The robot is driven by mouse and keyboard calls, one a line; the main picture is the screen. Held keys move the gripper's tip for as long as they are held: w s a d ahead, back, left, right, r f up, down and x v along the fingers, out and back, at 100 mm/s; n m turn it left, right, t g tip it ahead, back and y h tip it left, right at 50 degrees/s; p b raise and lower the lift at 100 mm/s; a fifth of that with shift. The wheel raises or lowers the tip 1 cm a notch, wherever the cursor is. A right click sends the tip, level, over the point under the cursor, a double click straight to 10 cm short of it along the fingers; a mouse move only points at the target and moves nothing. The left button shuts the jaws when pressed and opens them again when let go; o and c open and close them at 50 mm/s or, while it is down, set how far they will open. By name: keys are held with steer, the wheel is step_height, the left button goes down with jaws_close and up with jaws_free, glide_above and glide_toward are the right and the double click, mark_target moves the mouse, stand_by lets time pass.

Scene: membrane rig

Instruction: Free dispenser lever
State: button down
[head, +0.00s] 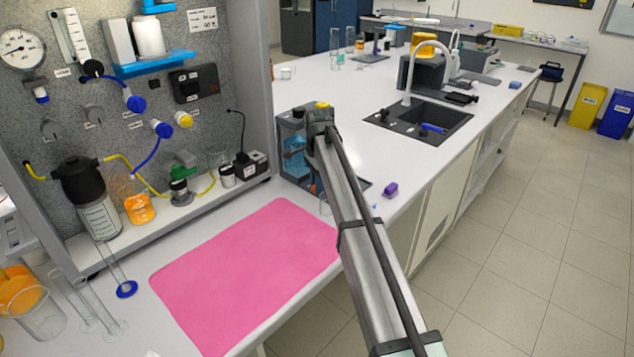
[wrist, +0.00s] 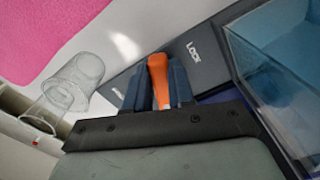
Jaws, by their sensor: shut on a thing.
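In the wrist view the orange lever (wrist: 158,80) stands between the two dark blue fingers of my gripper (wrist: 160,88), which is shut on it. The lever lies over a dark grey strip of the dispenser marked "LOCK" (wrist: 193,50), with that word to its right. Another marking left of the lever is partly hidden by the finger. The dispenser's clear bluish tank (wrist: 285,75) fills the right side.
A clear beaker (wrist: 80,80) stands close left of my gripper in the wrist view. The pink mat (head: 245,270) in front is bare. A purple object (head: 391,189) lies on the bench right of my arm. The rig's panel (head: 215,50) rises at the left.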

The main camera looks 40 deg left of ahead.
steer(key=d+n, duration=0.1)
steer(key=n, duration=0.1)
steer(key=d+n, duration=0.1)
steer(key=n, duration=0.2)
steer(key=shift+s+d, duration=0.1)
steer(key=shift+s, duration=0.05)
steer(key=shift+w+d+n, duration=0.1)
steer(key=shift+d+n, duration=0.2)
steer(key=shift+n, duration=0.6)
steer(key=shift+w+d+n, duration=0.1)
steer(key=shift+d+n, duration=0.15)
steer(key=shift+n, duration=0.65)
steer(key=shift+w+d+n, duration=0.1)
steer(key=shift+d+n, duration=0.2)
steer(key=shift+n, duration=0.6)
steer(key=c, duration=1)
jaws_free()
steer(key=shift+o, duration=0.2)
steer(key=shift+r, duration=0.1)
step_height(320, 180, up, 14)
steer(key=shift+f, duration=0.2)
